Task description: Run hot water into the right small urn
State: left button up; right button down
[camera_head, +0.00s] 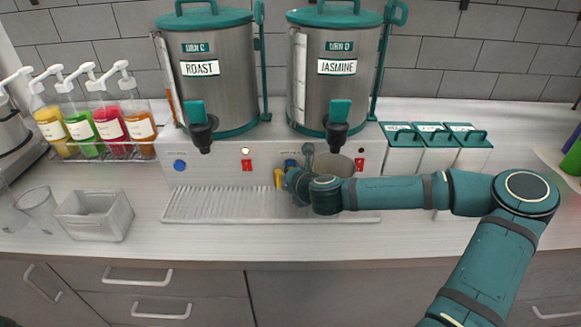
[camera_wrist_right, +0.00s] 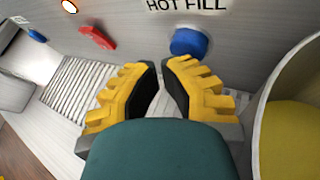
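A steel small urn (camera_head: 335,168) stands at the right of the machine front, below the JASMINE urn (camera_head: 335,85); my right arm hides its lower part. Its rim also shows at the right edge of the right wrist view (camera_wrist_right: 262,115), with a yellowish inside. A blue button (camera_wrist_right: 195,42) sits under the HOT FILL label. My right gripper (camera_head: 279,178) is in front of the panel, left of the small urn. In the right wrist view, its yellow fingertips (camera_wrist_right: 161,68) are close together, empty, and just short of the button. My left gripper is out of view.
A grey spout (camera_head: 308,152) hangs beside the small urn's rim. A ribbed drip tray (camera_head: 225,205) runs along the front. Red switches (camera_head: 247,165) and another blue button (camera_head: 180,165) are on the panel. Lidded canisters (camera_head: 438,150) stand right; syrup bottles (camera_head: 75,125) stand left.

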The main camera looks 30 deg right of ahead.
jog(key=shift+w+d, duration=0.25)
jog(key=shift+w, duration=0.1)
dwell(2.5)
jog(key=shift+s, duration=0.15)
dwell(0.4)
jog(key=shift+s+a, duration=0.5)
jog(key=shift+s, duration=0.2)
jog(key=shift+s+a+p, duration=0.2)
jog(key=shift+s+a, duration=0.25)
jog(key=shift+s, duration=0.25)
jog(key=shift+s+a+p, duration=0.15)
jog(key=shift+s+a, duration=0.3)
jog(key=shift+s, duration=0.3)
jog(key=shift+s+a+p, duration=0.2)
jog(key=shift+s+a, duration=0.25)
jog(key=shift+s, duration=0.25)
